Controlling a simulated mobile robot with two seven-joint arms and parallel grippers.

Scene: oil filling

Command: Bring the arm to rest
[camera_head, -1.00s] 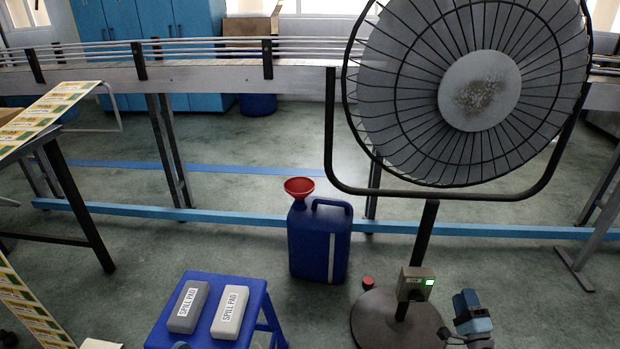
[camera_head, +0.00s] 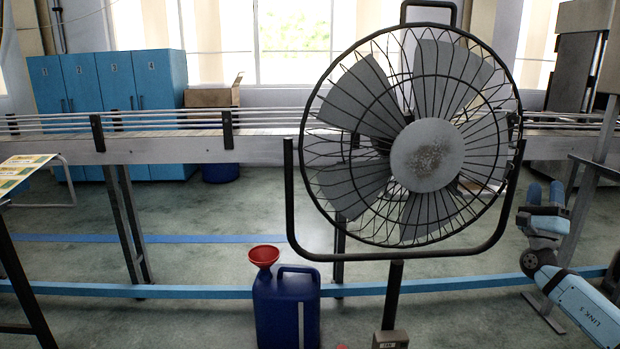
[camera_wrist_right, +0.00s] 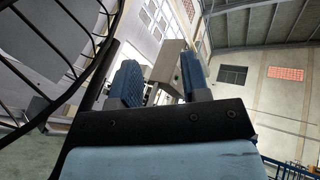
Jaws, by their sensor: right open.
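My right arm, in blue and grey, stands at the right edge of the head view, bent with its gripper (camera_head: 545,192) pointing up. The gripper is to the right of the large fan (camera_head: 425,155) and apart from its cage in the head view. In the right wrist view its two blue fingers (camera_wrist_right: 160,82) are spread with nothing between them. The fan cage (camera_wrist_right: 62,62) shows at the left of that view. My left gripper is in neither view.
A blue jug (camera_head: 286,312) with a red funnel (camera_head: 264,256) in its mouth stands on the floor left of the fan stand (camera_head: 392,300). A conveyor (camera_head: 170,151) crosses behind the fan. Blue lockers (camera_head: 110,90) and a cardboard box (camera_head: 212,97) are at the back.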

